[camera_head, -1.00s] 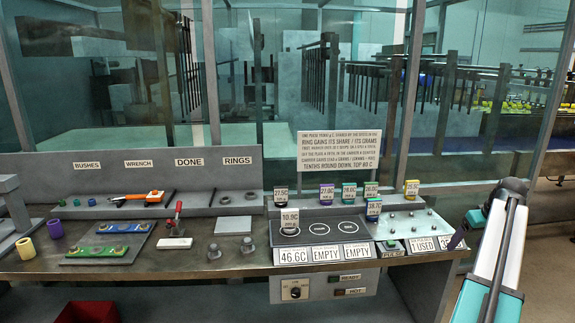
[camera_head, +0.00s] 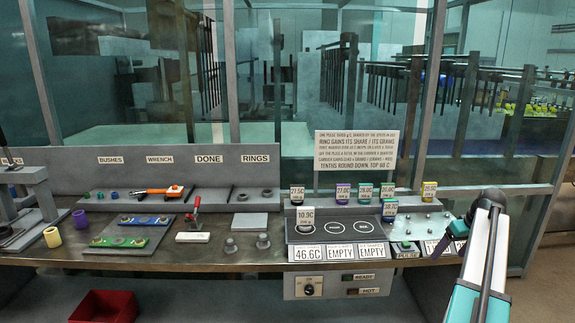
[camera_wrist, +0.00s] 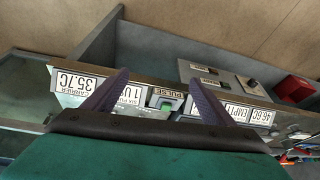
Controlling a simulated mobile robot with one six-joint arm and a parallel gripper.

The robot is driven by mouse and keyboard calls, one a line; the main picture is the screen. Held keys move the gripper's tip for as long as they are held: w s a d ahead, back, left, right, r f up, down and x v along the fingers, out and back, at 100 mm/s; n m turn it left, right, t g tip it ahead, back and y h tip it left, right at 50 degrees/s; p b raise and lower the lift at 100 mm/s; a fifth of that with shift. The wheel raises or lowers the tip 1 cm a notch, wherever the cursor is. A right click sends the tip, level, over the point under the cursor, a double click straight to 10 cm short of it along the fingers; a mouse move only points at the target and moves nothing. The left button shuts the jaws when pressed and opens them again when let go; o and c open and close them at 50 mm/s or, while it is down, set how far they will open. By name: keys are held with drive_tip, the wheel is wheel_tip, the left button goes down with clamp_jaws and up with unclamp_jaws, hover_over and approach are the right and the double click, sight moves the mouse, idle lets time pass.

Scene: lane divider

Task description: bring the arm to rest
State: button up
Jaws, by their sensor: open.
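My gripper (camera_wrist: 155,100) shows in the wrist view as two dark purple fingers spread apart, with nothing between them. The bench front with a green button by the PULSE label (camera_wrist: 166,92) lies beyond the fingers. In the head view my arm, white and teal, rises at the right edge of the bench. There my gripper (camera_head: 458,228) shows only as a small dark purple part beside the arm, near the bench's right end. No object is seen in its grasp.
The bench (camera_head: 200,262) holds a heater panel with labelled cups (camera_head: 306,218), a wrench (camera_head: 162,191), a blue fixture (camera_head: 146,222), a green fixture (camera_head: 119,243) and pegs (camera_head: 263,241). A red bin (camera_head: 103,306) is below. Glass panels stand behind. Floor at right is clear.

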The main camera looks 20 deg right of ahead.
drive_tip(key=w+a+f+n+g+y, duration=0.1)
drive_tip(key=w+a+f+n, duration=0.1)
drive_tip(key=w+a+f, duration=0.55)
drive_tip(key=w+a+f+n+g+y, duration=0.1)
drive_tip(key=w+a+f+y, duration=0.15)
drive_tip(key=a+f, duration=0.9)
drive_tip(key=s+a+f+n+g, duration=0.1)
drive_tip(key=a+f, duration=0.6)
drive_tip(key=a, duration=0.3)
drive_tip(key=s+a+f+n+g, duration=0.1)
drive_tip(key=a+f+g, duration=0.1)
drive_tip(key=a+f, duration=0.65)
drive_tip(key=s+a+f+g, duration=0.1)
drive_tip(key=s+a+f, duration=0.35)
drive_tip(key=a, duration=0.25)
drive_tip(key=s+a+f+n+g, duration=0.1)
drive_tip(key=s+a+f, duration=0.2)
drive_tip(key=s+a, duration=0.3)
drive_tip(key=s+a+f+g, duration=0.2)
drive_tip(key=s+a+f, duration=0.2)
drive_tip(key=a, duration=0.4)
drive_tip(key=s+a+f+m+h, duration=0.1)
drive_tip(key=s+a+f, duration=0.1)
drive_tip(key=s, duration=0.6)
drive_tip(key=s+a+f+m+h, duration=0.1)
drive_tip(key=s+f+m+h, duration=0.1)
drive_tip(key=s, duration=0.7)
drive_tip(key=shift+s+a+g, duration=0.3)
drive_tip(key=shift+a+g, duration=0.1)
